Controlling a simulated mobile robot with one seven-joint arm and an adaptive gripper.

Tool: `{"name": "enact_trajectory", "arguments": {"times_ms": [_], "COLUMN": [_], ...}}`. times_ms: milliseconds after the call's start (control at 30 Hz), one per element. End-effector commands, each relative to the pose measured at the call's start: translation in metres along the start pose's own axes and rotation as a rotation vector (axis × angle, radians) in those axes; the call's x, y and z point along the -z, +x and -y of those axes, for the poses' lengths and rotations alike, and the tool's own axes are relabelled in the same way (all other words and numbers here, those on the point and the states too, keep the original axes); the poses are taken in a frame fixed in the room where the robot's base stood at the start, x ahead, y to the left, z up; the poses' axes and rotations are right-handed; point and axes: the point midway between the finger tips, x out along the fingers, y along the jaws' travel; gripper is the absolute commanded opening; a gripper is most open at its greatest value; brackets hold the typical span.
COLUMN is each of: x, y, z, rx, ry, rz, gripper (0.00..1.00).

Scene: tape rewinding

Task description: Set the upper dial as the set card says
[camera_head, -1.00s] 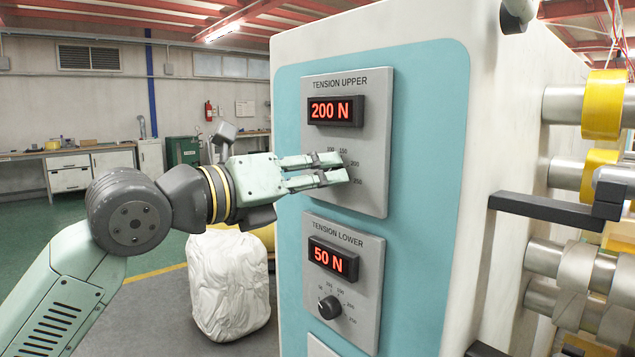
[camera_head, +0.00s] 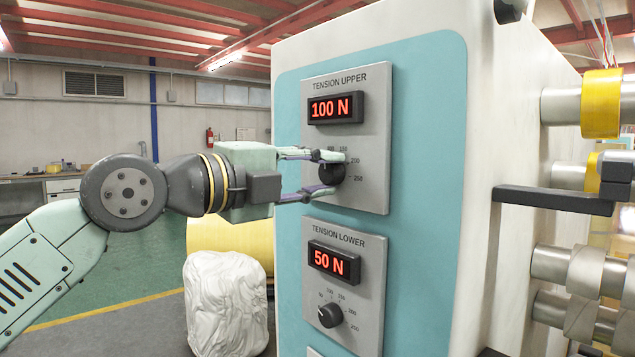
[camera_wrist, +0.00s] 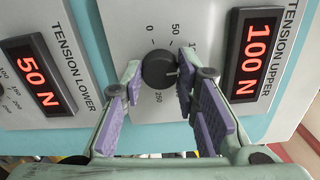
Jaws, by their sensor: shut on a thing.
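The upper dial (camera_head: 333,173) is a dark round knob on the grey TENSION UPPER panel (camera_head: 376,189). My gripper (camera_head: 329,174) has one finger above the dial and one below it, shut on it. The wrist view shows the dial (camera_wrist: 157,71) between the fingertips, with its light pointer mark visible. The upper display (camera_head: 335,108) reads 100 N in red; it also shows in the wrist view (camera_wrist: 256,54). Some scale numbers are hidden behind the fingers. I see no set card in these frames.
Below is the TENSION LOWER panel with its display (camera_head: 333,261) at 50 N and its own dial (camera_head: 330,314). Rollers (camera_head: 561,106) and a dark bar (camera_head: 550,200) stick out at the right. A white covered bundle (camera_head: 226,303) stands on the floor at left.

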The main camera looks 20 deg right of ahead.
Motion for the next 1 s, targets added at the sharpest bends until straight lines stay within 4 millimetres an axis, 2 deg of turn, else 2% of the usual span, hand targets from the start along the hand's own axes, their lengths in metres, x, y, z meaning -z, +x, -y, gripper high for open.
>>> {"name": "enact_trajectory", "arguments": {"times_ms": [400,1000], "x": [-0.0003,0.0001], "y": [-0.0001,0.0], "z": [0.0,0.0007], "rx": [0.0,0.001], "ry": [-0.233,-0.283], "rz": [0.001,0.0], "gripper": [0.0,0.0]}}
